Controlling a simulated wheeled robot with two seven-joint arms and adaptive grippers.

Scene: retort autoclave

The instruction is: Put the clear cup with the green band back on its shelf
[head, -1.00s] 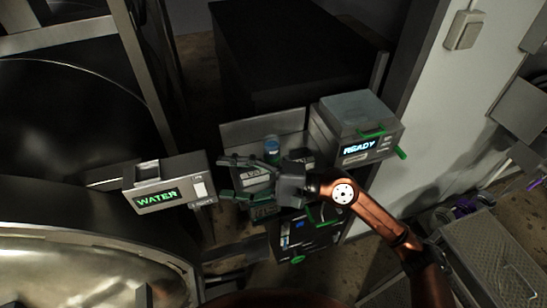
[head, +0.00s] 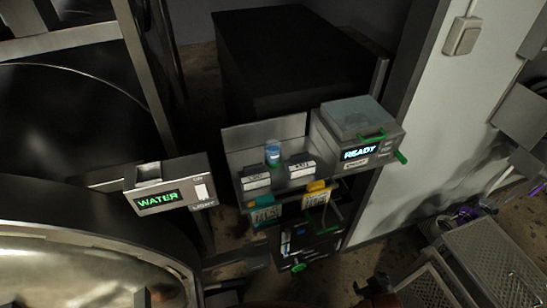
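A small cup (head: 273,153) with a blue-looking band stands upright on the top of a small metal shelf unit (head: 265,133), near its back panel. At this size I cannot make out a green band on it. A dark end of my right arm, possibly its gripper (head: 374,288), shows at the bottom edge, well below and right of the shelf. Its fingers cannot be made out, and nothing is seen held there. My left gripper is out of view.
Two labelled boxes (head: 257,178) (head: 299,167) sit in front of the cup. Yellow- and teal-topped packs (head: 315,195) (head: 265,214) are below. A READY device (head: 353,133) stands right, a WATER panel (head: 168,186) left. A mesh cart (head: 490,258) is at lower right.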

